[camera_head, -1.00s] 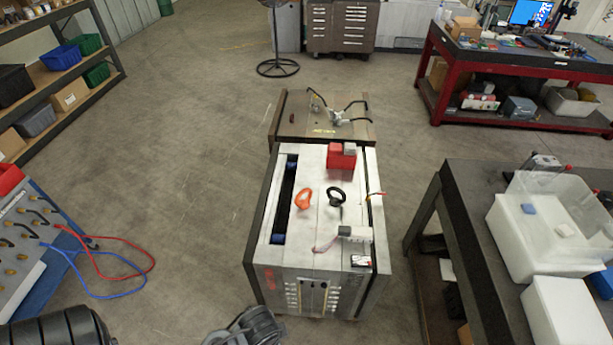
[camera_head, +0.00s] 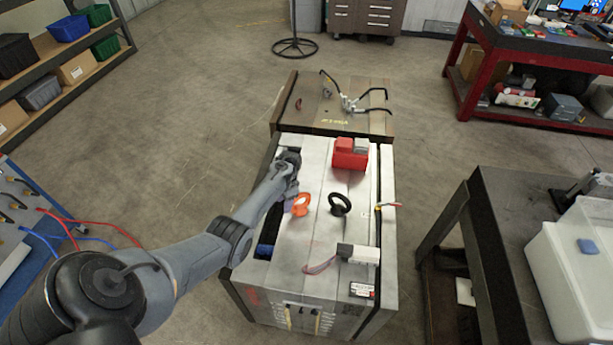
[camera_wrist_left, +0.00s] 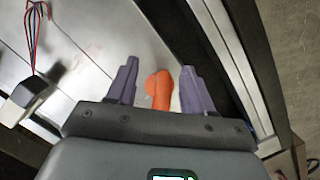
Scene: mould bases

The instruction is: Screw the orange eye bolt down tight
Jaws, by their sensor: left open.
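The orange eye bolt (camera_head: 301,205) stands on the pale metal top of the mould base (camera_head: 311,240), left of a black eye bolt (camera_head: 340,205). My left gripper (camera_head: 290,180) is beside the orange eye bolt, on its left and far side. In the left wrist view my left gripper (camera_wrist_left: 160,68) is open, with the orange eye bolt (camera_wrist_left: 158,90) showing between its two purple fingers, apart from both. The bolt's lower end and thread are hidden. My right gripper is in neither view.
A red block (camera_head: 349,154) sits on the far part of the mould base. A grey-white box with wires (camera_head: 358,253) lies near its front right. A darker mould plate (camera_head: 335,105) with black-handled clamps stands behind. A dark table (camera_head: 505,220) is at right.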

